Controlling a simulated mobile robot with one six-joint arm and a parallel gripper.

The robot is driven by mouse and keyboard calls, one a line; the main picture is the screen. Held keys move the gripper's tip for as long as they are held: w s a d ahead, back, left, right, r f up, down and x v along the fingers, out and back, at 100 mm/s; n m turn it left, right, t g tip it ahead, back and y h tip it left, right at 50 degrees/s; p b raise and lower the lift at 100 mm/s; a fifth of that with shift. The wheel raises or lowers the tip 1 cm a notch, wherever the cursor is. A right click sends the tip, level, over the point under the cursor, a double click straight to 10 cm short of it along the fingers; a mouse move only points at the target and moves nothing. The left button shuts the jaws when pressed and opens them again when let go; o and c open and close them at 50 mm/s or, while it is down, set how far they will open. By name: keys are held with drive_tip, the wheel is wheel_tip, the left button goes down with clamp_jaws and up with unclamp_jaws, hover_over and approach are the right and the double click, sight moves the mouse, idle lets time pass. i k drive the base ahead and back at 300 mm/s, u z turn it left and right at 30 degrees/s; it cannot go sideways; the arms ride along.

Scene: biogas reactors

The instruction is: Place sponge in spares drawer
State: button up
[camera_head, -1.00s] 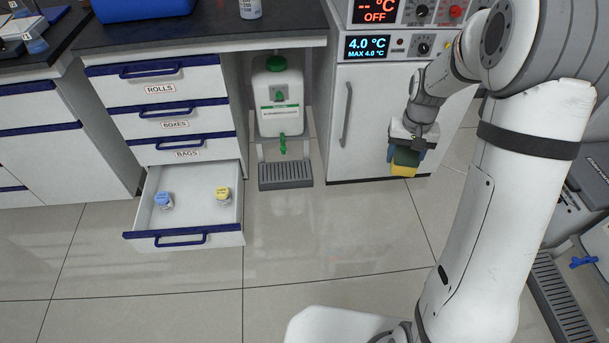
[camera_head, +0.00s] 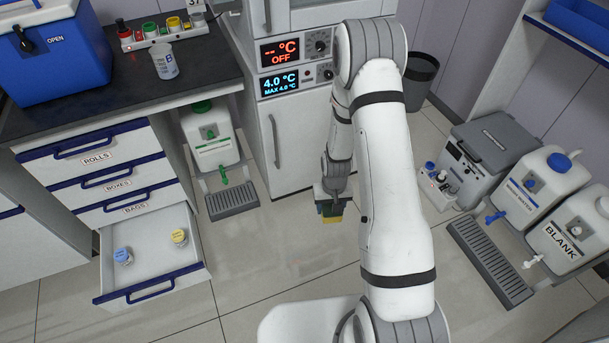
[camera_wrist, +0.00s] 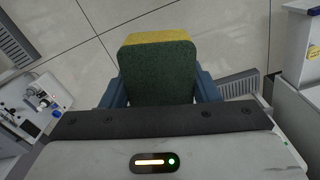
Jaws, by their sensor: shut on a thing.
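The sponge (camera_wrist: 158,72), yellow with a dark green face, is held between the blue fingers of my gripper (camera_wrist: 160,90) in the wrist view. In the head view the sponge (camera_head: 332,217) shows small below my gripper (camera_head: 331,205), above the floor in front of the white fridge unit. An open drawer (camera_head: 150,290) is at the lower left, the lowest of the cabinet. Its front label is not visible. My gripper is well to the right of the drawer.
Shut drawers labelled ROLLS (camera_head: 97,158), BOXES and BAGS are above the open one. A green-capped canister (camera_head: 212,140) stands over a drip tray (camera_head: 232,201) between cabinet and fridge (camera_head: 290,140). Canisters (camera_head: 540,183) stand at right. Floor between gripper and drawer is clear.

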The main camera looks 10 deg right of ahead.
sight(156, 257)
drive_tip(key=k, duration=1.65)
drive_tip(key=z, duration=1.25)
drive_tip(key=i, duration=0.1)
drive_tip(key=u, duration=3.3)
drive_tip(key=i, duration=2.7)
drive_tip(key=z, duration=1.5)
